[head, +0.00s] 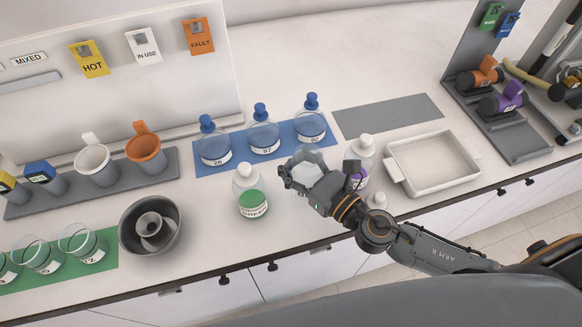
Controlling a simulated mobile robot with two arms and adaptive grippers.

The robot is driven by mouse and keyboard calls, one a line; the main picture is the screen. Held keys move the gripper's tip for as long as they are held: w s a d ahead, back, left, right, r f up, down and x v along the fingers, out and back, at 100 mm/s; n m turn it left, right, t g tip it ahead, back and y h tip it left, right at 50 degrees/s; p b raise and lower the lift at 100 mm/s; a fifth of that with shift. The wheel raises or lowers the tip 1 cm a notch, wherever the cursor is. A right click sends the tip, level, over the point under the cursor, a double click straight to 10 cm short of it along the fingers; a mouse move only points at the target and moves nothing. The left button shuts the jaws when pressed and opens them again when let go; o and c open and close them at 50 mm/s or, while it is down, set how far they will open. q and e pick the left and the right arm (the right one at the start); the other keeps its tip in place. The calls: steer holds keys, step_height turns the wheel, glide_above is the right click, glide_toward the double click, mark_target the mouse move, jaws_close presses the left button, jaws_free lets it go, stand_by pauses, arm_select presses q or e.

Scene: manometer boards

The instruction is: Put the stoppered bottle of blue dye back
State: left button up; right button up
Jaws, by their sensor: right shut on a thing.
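My right gripper (318,180) reaches in from the right over the front of the bench. It is shut on a pale, whitish thing (304,160), mostly hidden by the fingers, so I cannot tell whether it is the blue dye bottle. A white-capped bottle with a green label (252,200) stands left of the gripper. A white-capped bottle with a purple label (361,152) stands just right of it, partly covered by the hand. Three clear flasks with blue stoppers, such as the left one (214,148), stand on a blue mat (240,155). My left gripper is out of view.
A grey mat (388,116) lies empty behind the white tray (432,163). A small white piece (377,202) sits near the front edge. A grey bowl (150,224) and glass beakers on a green mat (62,272) are at the left. Racks stand at both sides.

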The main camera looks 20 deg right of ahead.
steer(key=shift+w+d+f, duration=0.1)
steer(key=shift+w+f, duration=0.1)
steer(key=shift+f, duration=0.1)
steer(key=f+b, duration=0.2)
steer(key=f, duration=0.1)
steer(key=shift+w+d+f, duration=0.1)
steer(key=shift+w+f, duration=0.2)
steer(key=shift+w, duration=0.1)
steer(key=shift+f, duration=0.2)
steer(key=shift+r, duration=0.1)
steer(key=o, duration=1.6)
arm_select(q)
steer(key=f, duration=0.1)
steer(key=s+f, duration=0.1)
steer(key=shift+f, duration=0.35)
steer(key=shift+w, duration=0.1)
